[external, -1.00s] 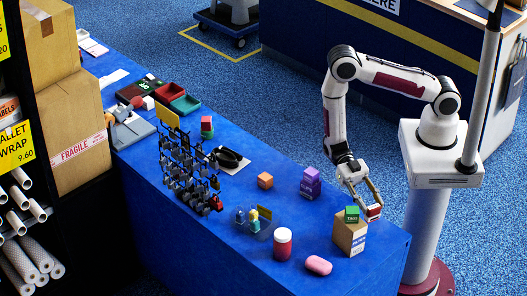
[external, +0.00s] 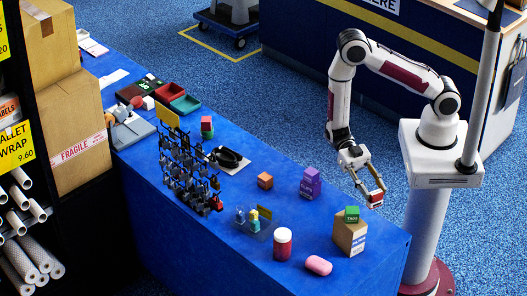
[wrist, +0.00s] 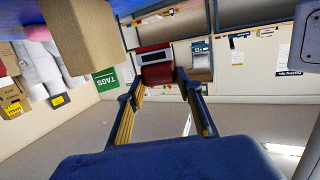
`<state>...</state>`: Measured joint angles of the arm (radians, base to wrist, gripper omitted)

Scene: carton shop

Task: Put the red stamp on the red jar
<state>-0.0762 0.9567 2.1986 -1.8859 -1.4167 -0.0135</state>
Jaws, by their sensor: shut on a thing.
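The red stamp (external: 375,204) is a small red block held between the fingertips of my gripper (external: 371,196). In the wrist view the stamp (wrist: 158,75) shows between the two fingers, with a pale band on it. It hangs in the air near the table's back right edge, clear of the tabletop. The red jar (external: 282,246) stands upright on the blue table with a pale lid, well to the left and nearer the front. Nothing sits on the jar. The jar does not show in the wrist view.
A cardboard box (external: 349,236) with a green block (external: 351,214) on top stands between my gripper and the jar. A pink bar (external: 318,265), a purple box (external: 309,187), an orange cube (external: 265,181) and a clear tray (external: 248,226) are nearby. A dark rack (external: 187,170) stands farther left.

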